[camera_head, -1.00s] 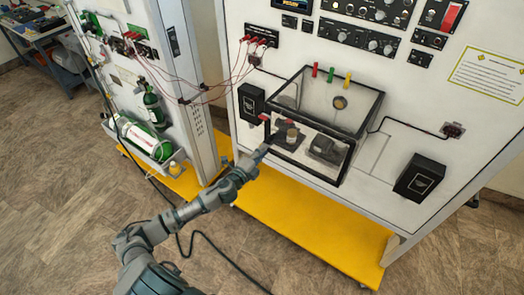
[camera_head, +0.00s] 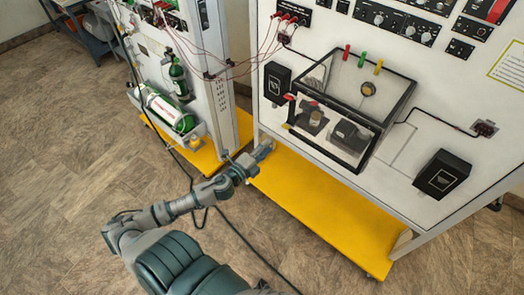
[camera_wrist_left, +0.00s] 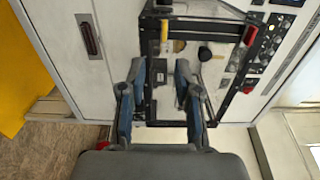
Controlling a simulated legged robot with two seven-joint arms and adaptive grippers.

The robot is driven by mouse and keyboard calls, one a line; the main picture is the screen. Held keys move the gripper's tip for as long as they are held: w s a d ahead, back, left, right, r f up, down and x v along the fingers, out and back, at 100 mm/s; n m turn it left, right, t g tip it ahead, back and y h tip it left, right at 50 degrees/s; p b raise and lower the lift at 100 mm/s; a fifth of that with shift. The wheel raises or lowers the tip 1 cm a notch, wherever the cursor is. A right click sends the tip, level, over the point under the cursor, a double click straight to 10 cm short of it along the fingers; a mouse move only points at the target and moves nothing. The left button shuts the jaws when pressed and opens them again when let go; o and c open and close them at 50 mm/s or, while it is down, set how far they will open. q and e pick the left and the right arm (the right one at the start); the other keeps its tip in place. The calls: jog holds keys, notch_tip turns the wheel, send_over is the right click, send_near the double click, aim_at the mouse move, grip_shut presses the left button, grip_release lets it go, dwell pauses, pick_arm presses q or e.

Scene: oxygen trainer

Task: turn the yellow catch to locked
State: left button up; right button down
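A clear case with a black frame (camera_head: 409,100) is mounted on the white panel. A yellow tab (camera_head: 379,66) stands at its top edge beside a green tab (camera_head: 362,58) and a red tab (camera_head: 346,52); I cannot tell whether this is the catch or how it is set. My left gripper (camera_head: 265,150) is below and left of the case, apart from it in the head view. In the left wrist view its two fingers (camera_wrist_left: 158,78) are spread with nothing held, and the case frame and a yellow piece (camera_wrist_left: 165,30) show beyond them. My right gripper is not in view.
A yellow base plate (camera_head: 320,210) runs along the floor under the panel. A black box (camera_head: 277,83) is left of the case and another (camera_head: 442,174) at lower right. Thin red leads (camera_head: 240,62) cross to the left cabinet. Open floor lies in front.

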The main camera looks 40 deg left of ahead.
pick_arm(q)
jog(key=shift+s+a, duration=0.1)
jog(key=shift+s, duration=0.85)
jog(key=s+a+f+n+g+y+b, duration=0.1)
jog(key=a+f+n+g+y, duration=0.2)
jog(key=f, duration=1)
jog(key=s+a+f+n+g+y+b, duration=0.1)
jog(key=s+a+f+n+g, duration=0.3)
jog(key=f, duration=0.8)
jog(key=s+f+n+g+b, duration=0.1)
jog(key=s+f+n, duration=0.15)
jog(key=f, duration=0.75)
jog(key=s+f+n+g+b, duration=0.1)
jog(key=s+f, duration=0.3)
jog(key=f, duration=0.5)
jog(key=s+d+f+n+g, duration=0.2)
jog(key=s+d+f, duration=0.1)
jog(key=s+f, duration=0.45)
jog(key=s+d+f+n+g, duration=0.1)
jog(key=s+d+f+g, duration=0.15)
jog(key=s+f, duration=0.45)
jog(key=s+d+f+n+g+h+b, duration=0.1)
jog(key=s+d+f, duration=0.4)
jog(key=s, duration=0.3)
jog(key=s+d+f+n+g+h+b, duration=0.1)
jog(key=s+d+f+n+g, duration=0.1)
jog(key=s+d+f, duration=0.3)
jog(key=s+d, duration=0.3)
jog(key=s, duration=0.1)
